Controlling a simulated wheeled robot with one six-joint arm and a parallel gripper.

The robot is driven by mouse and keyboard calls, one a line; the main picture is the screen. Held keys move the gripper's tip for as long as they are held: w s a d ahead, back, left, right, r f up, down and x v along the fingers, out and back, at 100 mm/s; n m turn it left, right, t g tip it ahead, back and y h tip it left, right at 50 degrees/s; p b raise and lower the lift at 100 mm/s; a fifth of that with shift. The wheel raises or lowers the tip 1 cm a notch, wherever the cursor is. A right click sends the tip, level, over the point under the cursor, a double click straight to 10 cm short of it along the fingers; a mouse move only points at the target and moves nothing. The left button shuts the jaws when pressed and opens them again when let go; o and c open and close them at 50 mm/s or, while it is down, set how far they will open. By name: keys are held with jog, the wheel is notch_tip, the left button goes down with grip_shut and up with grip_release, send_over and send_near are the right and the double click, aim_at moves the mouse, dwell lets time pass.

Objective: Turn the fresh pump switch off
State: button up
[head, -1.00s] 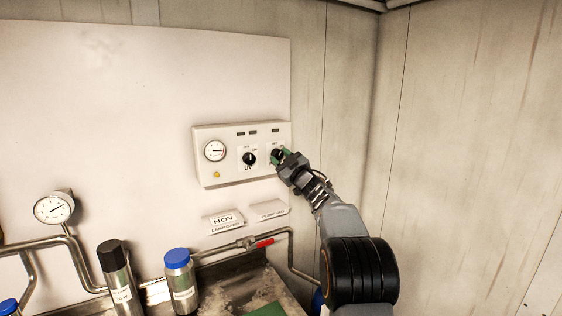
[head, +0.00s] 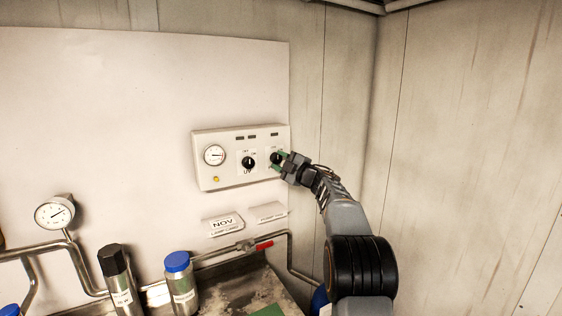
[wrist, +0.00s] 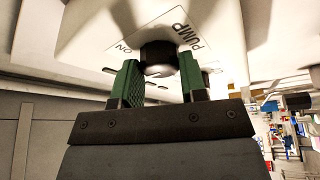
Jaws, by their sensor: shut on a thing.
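The pump switch is a black round knob on the right of the white control box (head: 222,181). In the wrist view the knob (wrist: 158,52) has "PUMP" and "ON" printed on the panel beside it. My gripper (head: 283,158) reaches it from the right, with its green finger pads on either side of the knob. In the wrist view my gripper (wrist: 159,72) is shut on the knob. The fingers partly hide the knob and its markings in the head view.
The UV knob (head: 248,163) sits just left of the pump knob, beside a round gauge (head: 214,155). Below are label plates, pipes with a red-handled valve (head: 264,245), and bottles (head: 180,280). The right wall (head: 460,150) is bare.

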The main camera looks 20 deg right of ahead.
dwell(0.4)
jog(key=o, duration=0.9)
jog(key=b+v, duration=0.5)
jog(key=v, duration=0.8)
jog(key=shift+s+d+f, duration=0.1)
jog(key=shift+s+d, duration=0.1)
jog(key=shift+s, duration=0.1)
